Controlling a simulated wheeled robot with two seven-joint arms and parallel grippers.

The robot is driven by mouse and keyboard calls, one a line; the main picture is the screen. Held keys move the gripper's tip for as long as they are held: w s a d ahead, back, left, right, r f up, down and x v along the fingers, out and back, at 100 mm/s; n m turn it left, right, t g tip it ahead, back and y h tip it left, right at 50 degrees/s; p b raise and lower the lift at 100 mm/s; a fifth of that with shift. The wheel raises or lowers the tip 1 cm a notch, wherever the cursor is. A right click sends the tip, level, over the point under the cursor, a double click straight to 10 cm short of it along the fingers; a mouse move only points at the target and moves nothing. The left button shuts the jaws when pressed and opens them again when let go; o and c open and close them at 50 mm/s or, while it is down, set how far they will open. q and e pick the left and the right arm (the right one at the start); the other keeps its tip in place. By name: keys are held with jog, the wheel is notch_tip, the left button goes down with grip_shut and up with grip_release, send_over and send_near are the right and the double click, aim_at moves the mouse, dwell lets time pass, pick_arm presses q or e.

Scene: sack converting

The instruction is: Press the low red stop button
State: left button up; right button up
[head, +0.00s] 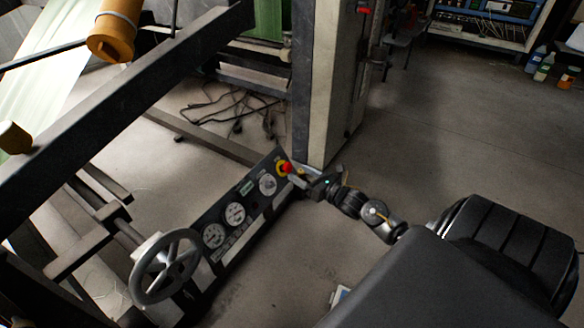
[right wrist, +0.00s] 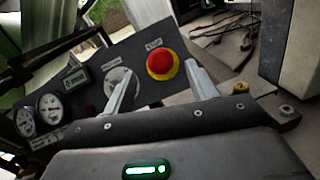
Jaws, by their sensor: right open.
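The red stop button (head: 285,168) is a round red mushroom head on a yellow ring at the far right end of a low dark control panel (head: 209,262). In the right wrist view the button (right wrist: 160,62) shows clearly, seen in the gap between my two fingertips. My right gripper (head: 297,175) is open and empty, close beside the button at the panel's right end. I cannot tell whether a finger touches the button. My left gripper is not in view.
The panel also carries several white gauges (head: 235,215). A grey handwheel (head: 166,267) stands at its left end. A pale upright post (head: 322,90) rises just behind the button. Cables (head: 238,108) lie on the floor beyond. Bottles (head: 545,66) stand far right.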

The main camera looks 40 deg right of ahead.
aim_at(290, 168)
jog(key=shift+w+a+b, duration=0.2)
jog(key=shift+w+b, duration=0.15)
jog(key=shift+w, duration=0.8)
jog(key=shift+w+a+b, duration=0.2)
jog(key=shift+w+b, duration=0.1)
jog(key=shift+w, duration=0.8)
